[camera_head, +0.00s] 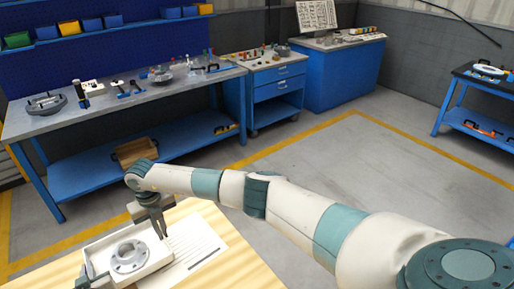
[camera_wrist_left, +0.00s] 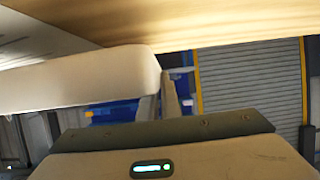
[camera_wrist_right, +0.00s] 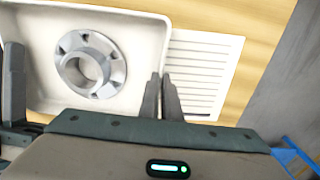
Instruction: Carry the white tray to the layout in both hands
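The white tray (camera_head: 99,258) is near the bottom left of the head view, at the wooden table, with a grey flanged shell (camera_head: 130,256) inside it. In the right wrist view the shell (camera_wrist_right: 90,65) lies flat on the tray floor. My right gripper (camera_head: 162,228) is closed around the tray's right wall, one finger on each side (camera_wrist_right: 161,85). My left gripper (camera_head: 88,281) is at the tray's left wall, partly cut off; its fingers (camera_wrist_left: 165,85) are close together at the tray's end (camera_wrist_left: 90,80). Whether the tray touches the table cannot be told.
A white sheet with printed lines (camera_head: 198,250) lies on the wooden table (camera_head: 190,212), right beside the tray. My right arm crosses the middle of the head view. A blue workbench (camera_head: 110,113), drawer cabinet (camera_head: 274,85) and side table (camera_head: 478,95) stand away across open grey floor.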

